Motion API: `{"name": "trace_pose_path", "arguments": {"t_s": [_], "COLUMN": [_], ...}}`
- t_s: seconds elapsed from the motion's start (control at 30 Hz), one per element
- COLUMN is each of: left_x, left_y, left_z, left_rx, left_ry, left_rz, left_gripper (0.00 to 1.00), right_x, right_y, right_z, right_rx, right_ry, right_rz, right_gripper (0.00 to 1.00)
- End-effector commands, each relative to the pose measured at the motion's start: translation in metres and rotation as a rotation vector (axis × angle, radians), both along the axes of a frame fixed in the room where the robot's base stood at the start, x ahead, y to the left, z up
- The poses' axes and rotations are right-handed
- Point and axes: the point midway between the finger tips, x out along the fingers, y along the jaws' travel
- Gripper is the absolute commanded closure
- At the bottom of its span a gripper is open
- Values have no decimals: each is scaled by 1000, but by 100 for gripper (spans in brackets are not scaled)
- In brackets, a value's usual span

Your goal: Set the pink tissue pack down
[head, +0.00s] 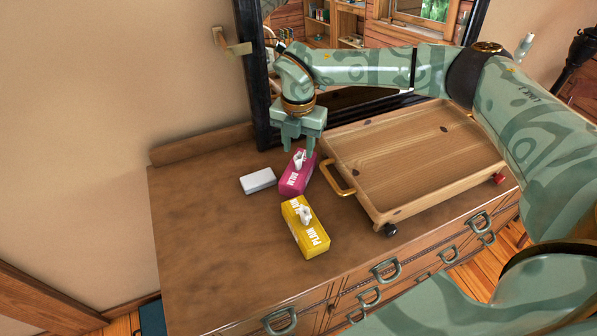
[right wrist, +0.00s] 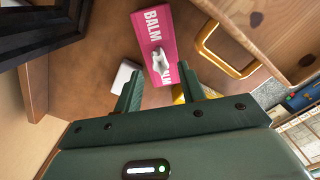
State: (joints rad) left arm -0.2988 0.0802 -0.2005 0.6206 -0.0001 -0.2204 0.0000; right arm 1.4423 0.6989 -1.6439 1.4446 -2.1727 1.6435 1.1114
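The pink tissue pack (head: 296,174), marked BALM with a white tissue tuft on top, stands on the brown dresser top (head: 205,235), left of the wooden tray's handle. It also shows in the right wrist view (right wrist: 152,38), beyond and between the fingertips. My right gripper (head: 302,146) is just above the pack's far end, pointing down. In the right wrist view its two fingers (right wrist: 160,86) are spread, with a gap to the pack and nothing gripped. My left gripper is not in view.
A yellow tissue pack (head: 305,228) marked PLAIN stands close in front of the pink one. A small white box (head: 258,180) lies to the left. A wooden tray (head: 410,160) with a brass handle (head: 336,180) fills the right. The dresser's left part is clear. A dark-framed mirror (head: 254,92) stands behind.

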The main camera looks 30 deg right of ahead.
Motion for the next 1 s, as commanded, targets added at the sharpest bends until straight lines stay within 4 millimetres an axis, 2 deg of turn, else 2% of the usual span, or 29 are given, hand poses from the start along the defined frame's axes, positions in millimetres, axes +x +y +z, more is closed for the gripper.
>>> {"name": "trace_pose_path", "arguments": {"t_s": [0.1, 0.2, 0.3, 0.5, 0.53, 0.6, 0.67, 1.0], "left_x": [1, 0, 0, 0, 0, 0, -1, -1], "left_y": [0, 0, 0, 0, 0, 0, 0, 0], "left_z": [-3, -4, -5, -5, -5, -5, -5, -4], "left_rx": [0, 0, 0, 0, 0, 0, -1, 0], "left_ry": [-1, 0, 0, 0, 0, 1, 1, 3], "left_rz": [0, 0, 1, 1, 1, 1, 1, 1], "left_gripper": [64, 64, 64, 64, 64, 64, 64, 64], "right_x": [1, 1, 1, 1, 1, 1, 1, 2], "right_y": [-2, -2, -2, -2, -2, -2, -2, -2], "right_z": [-23, -37, -43, -43, -43, -43, -43, -40], "right_rx": [-1, -1, -1, 0, 0, 0, 0, 0], "right_ry": [4, 4, 2, 1, 1, 1, 1, 0], "right_rz": [-1, 1, 1, 1, 1, 1, 1, 1], "right_gripper": [60, 60, 60, 60, 66, 85, 100, 100]}}
